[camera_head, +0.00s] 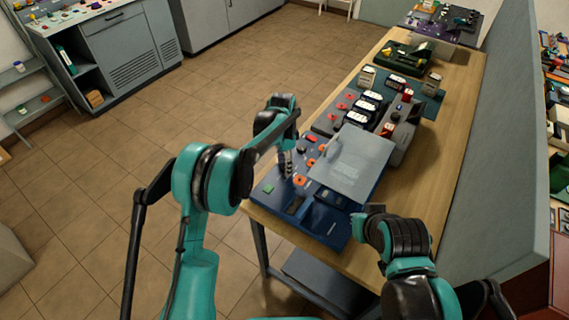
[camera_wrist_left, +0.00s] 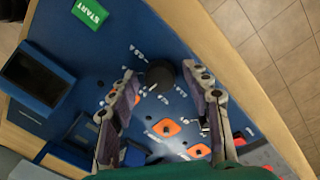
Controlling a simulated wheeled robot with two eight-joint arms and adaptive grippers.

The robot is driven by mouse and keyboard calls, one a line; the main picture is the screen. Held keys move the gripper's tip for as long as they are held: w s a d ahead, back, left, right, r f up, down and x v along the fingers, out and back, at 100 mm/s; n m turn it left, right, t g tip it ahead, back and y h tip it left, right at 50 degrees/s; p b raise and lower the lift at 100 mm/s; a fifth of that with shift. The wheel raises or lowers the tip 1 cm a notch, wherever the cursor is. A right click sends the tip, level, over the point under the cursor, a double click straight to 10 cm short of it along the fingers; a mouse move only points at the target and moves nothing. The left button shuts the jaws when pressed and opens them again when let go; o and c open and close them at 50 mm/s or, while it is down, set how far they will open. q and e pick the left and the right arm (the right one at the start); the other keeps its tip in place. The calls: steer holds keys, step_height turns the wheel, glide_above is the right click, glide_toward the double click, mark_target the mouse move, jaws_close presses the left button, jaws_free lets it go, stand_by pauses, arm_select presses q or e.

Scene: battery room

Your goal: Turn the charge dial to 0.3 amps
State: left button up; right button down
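The charge dial (camera_wrist_left: 160,74) is a round black knob on a blue panel (camera_wrist_left: 105,30) in the left wrist view. White labels ring it, too small and tilted to read surely. A small pale mark shows at its lower-left edge. My left gripper (camera_wrist_left: 158,71) is open, with one finger on either side of the dial and a narrow gap to each. In the head view my left gripper (camera_head: 285,164) points down over the blue panel (camera_head: 265,205) and hides the dial. My right gripper (camera_head: 373,209) is by the panel's right edge; its fingers are not clear.
A green START button (camera_wrist_left: 90,12), a dark screen (camera_wrist_left: 37,75) and orange knobs (camera_wrist_left: 166,127) share the panel. A grey lid (camera_head: 353,162) stands raised over its right part. More charging units (camera_head: 365,110) line the wooden table (camera_head: 450,140) behind. The floor at left is clear.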

mark_target(282, 165)
arm_select(q)
step_height(282, 165, up, 12)
steer(key=shift+w+a, duration=0.15)
steer(key=shift+w, duration=0.2)
stand_by(0.4)
stand_by(0.3)
steer(key=s+a+r+n+t+b, duration=0.2)
steer(key=s+a+r+n+t, duration=0.35)
steer(key=s+a, duration=0.7)
steer(key=s+a+f+n, duration=0.1)
steer(key=s+f+n, duration=0.1)
steer(key=s, duration=0.4)
steer(key=s+a+f+n+t, duration=0.1)
steer(key=s+a+f+n, duration=0.1)
steer(key=s, duration=0.3)
steer(key=s+a+f+n+t+b, duration=0.1)
steer(key=s+a+f+n, duration=0.1)
steer(key=s+n, duration=0.2)
steer(key=s, duration=0.2)
steer(key=shift+s, duration=0.3)
